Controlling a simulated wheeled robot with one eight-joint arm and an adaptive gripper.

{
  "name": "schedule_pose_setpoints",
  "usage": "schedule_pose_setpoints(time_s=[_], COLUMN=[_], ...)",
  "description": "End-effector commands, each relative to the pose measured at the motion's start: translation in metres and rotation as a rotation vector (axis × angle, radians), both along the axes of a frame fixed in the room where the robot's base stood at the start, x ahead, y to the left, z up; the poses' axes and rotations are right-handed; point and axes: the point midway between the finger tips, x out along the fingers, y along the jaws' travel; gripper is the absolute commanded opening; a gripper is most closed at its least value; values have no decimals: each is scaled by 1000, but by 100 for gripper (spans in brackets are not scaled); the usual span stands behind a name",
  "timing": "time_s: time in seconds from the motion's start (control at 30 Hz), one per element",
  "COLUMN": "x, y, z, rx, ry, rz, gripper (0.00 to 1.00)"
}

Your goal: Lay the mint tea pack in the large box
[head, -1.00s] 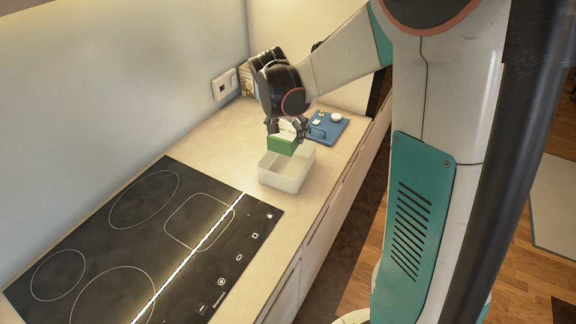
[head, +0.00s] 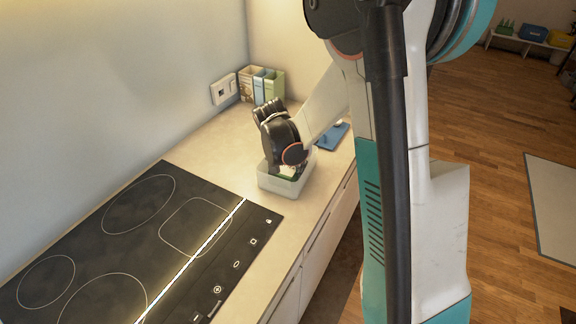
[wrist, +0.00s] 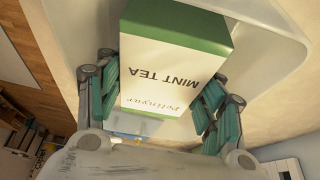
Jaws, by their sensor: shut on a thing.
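The mint tea pack (wrist: 172,75) is a green and white carton with "MINT TEA" printed on it, filling the middle of the wrist view. My gripper (wrist: 160,95) is shut on it, with fingers on both sides. The large box (head: 276,183) is a pale, open-topped container on the counter, and its wall also shows in the wrist view (wrist: 272,62). In the head view my gripper (head: 284,170) is down at the box's opening. I cannot tell whether the pack touches the box floor.
A black cooktop (head: 140,245) lies left of the box. A blue board (head: 332,136) lies behind the box, partly hidden by my arm. Several small cartons (head: 262,86) stand at the back wall, near a socket (head: 223,90). The counter between cooktop and wall is clear.

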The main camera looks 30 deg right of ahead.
Motion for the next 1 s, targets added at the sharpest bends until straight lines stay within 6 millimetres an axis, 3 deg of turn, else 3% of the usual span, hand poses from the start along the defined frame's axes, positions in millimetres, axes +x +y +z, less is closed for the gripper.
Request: schedule_pose_setpoints(time_s=[0.23,0.27,0.3,0.73,1.0], x=[0,0,0,0,-12], y=[0,0,0,0,15], z=[-3,-3,-2,3,49], rx=[0,0,0,0,0], ry=[0,0,0,0,0], rz=[0,0,0,0,2], gripper=[34,67,71,71,71])
